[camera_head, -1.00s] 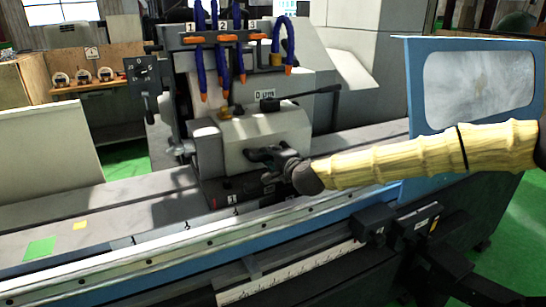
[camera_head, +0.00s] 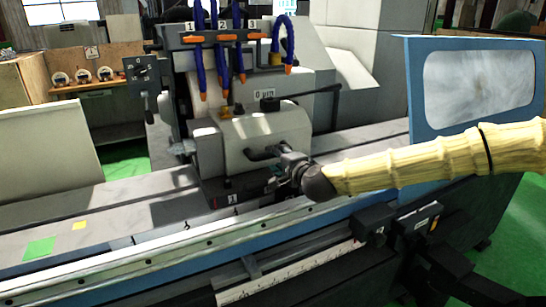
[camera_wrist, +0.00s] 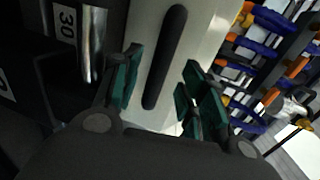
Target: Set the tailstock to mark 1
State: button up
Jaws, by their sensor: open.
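The tailstock (camera_head: 240,157) is a pale grey-white housing on the machine bed, in the middle of the head view. A dark bar handle (camera_head: 264,153) is on its front face, and a plate marked 1 (camera_head: 233,198) is at its base. My gripper (camera_head: 279,170) is at the right end of the handle and looks apart from it. In the wrist view the handle (camera_wrist: 165,55) runs ahead of the space between the green-padded fingers of my gripper (camera_wrist: 158,84). The fingers are spread and hold nothing. Exact depth to the handle cannot be told.
Blue coolant hoses (camera_head: 240,65) with orange tips hang above the tailstock. A black lever (camera_head: 320,97) sticks out to its right. A blue-framed guard (camera_head: 410,85) stands at the right.

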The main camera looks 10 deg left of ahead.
jog(key=v, duration=0.7)
jog(key=shift+s+d, duration=0.2)
jog(key=shift+d, duration=0.05)
